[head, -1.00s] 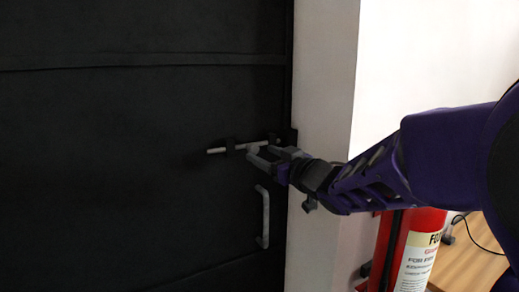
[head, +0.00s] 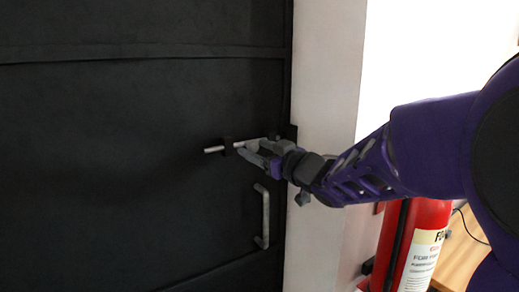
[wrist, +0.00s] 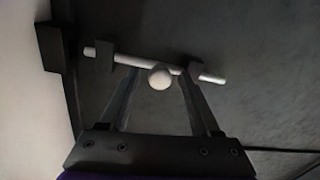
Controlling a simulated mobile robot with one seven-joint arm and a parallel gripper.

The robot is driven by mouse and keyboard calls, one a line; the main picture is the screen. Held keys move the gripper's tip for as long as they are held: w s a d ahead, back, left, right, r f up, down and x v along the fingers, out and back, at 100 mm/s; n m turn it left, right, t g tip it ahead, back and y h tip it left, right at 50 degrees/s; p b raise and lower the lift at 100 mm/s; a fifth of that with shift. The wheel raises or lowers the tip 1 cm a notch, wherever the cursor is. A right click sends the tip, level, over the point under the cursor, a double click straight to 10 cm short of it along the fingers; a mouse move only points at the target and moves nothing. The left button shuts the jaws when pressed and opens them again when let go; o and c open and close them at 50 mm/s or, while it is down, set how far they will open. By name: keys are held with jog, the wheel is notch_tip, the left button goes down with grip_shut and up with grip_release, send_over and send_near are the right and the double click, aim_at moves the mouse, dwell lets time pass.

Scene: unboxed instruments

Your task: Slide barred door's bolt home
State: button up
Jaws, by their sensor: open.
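The bolt is a pale rod (wrist: 135,61) with a round knob (wrist: 160,79), carried by two dark brackets (wrist: 104,56) on the black door (head: 130,180). In the wrist view its left end stops short of a dark keeper block (wrist: 48,47) beside the pale frame, with a gap between. In the head view the rod's other end (head: 213,150) sticks out left of a bracket. My gripper (wrist: 160,84) is open, its two fingers on either side of the knob; contact is not clear. In the head view my gripper (head: 248,154) partly hides the bolt.
A grey handle (head: 263,217) stands out from the door below the bolt. A pale door frame (head: 325,100) rises at the right. A red fire extinguisher (head: 418,245) stands right of it under my arm, near a wooden surface (head: 468,258).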

grip_shut()
dwell(1.3)
